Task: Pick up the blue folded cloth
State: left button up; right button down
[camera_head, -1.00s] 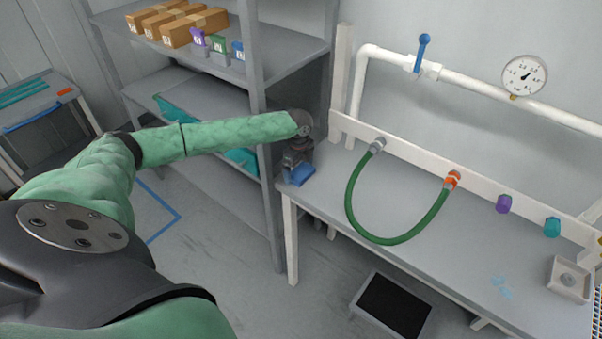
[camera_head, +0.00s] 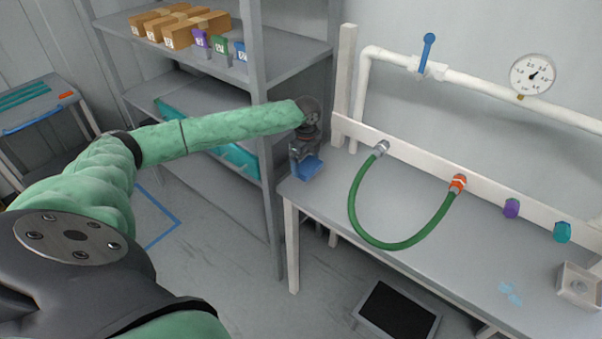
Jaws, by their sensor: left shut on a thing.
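The blue folded cloth (camera_head: 309,169) is at the left end of the grey bench, under my left gripper (camera_head: 301,156). My left arm reaches in from the left, and its gripper points down, shut on the cloth. The gripper hides part of the cloth, and I cannot tell how far the cloth is off the bench top. My right gripper is not in view.
The grey bench (camera_head: 450,252) carries a green hose (camera_head: 362,222) looped between two fittings on its back rail. A shelf unit (camera_head: 262,120) stands close behind my left forearm. A black-topped step (camera_head: 397,309) is on the floor.

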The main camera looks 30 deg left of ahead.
pick_arm(q)
jog(key=w+d+r+b, duration=0.1)
jog(key=d+r+b, duration=0.2)
jog(key=d, duration=0.7)
jog(key=shift+w+r, duration=0.3)
jog(key=shift+r, duration=1.1)
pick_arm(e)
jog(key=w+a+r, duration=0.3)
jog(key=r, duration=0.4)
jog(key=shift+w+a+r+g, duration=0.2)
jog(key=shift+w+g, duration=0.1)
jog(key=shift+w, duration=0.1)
pick_arm(q)
jog(key=shift+a, duration=0.1)
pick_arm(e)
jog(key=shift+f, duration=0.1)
